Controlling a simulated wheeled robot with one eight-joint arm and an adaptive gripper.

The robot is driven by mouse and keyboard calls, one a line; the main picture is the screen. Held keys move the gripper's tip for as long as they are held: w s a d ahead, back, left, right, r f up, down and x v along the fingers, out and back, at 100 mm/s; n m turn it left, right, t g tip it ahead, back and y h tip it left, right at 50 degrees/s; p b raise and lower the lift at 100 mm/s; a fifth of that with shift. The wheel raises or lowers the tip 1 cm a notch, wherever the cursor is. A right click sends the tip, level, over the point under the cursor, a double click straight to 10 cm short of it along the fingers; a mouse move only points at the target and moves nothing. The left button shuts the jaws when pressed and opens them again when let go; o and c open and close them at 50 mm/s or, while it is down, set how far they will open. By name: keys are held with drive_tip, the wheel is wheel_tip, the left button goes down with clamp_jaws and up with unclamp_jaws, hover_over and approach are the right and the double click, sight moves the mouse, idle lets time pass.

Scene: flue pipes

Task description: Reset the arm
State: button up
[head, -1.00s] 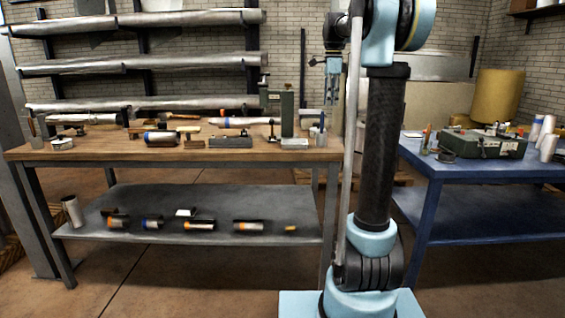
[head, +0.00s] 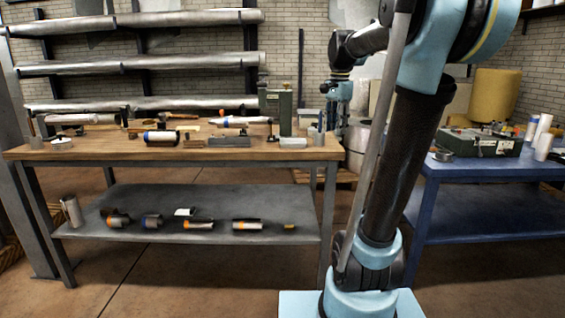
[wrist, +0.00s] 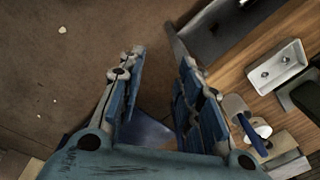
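My gripper (wrist: 157,95) shows in the wrist view with its two blue-padded fingers spread apart and nothing between them. It points down past the edge of the wooden workbench (wrist: 262,47), with the floor on the left. In the head view my gripper (head: 338,108) hangs by the right end of the workbench (head: 90,143), partly hidden behind my own arm. The arm leans to the right, its upper part bent back toward the camera.
A blue table (head: 470,171) with a green case (head: 480,142) stands right. Pipes and tools lie on the workbench; several short pipe pieces lie on its lower shelf (head: 270,208). Long pipes (head: 140,62) hang on the wall rack. A yellow drum (head: 497,95) stands behind.

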drive_tip(key=s+f+n+t, duration=0.1)
drive_tip(key=s+f+n, duration=1)
drive_tip(key=s+f, duration=1.3)
wheel_tip(320, 180, down, 3)
drive_tip(key=shift+s+d+r+n, duration=0.15)
drive_tip(key=shift+s+n, duration=0.15)
drive_tip(key=shift+n, duration=0.1)
drive_tip(key=shift+w+f, duration=0.25)
drive_tip(key=shift+w, duration=0.25)
drive_tip(key=shift+o, duration=0.2)
drive_tip(key=shift+s, duration=0.1)
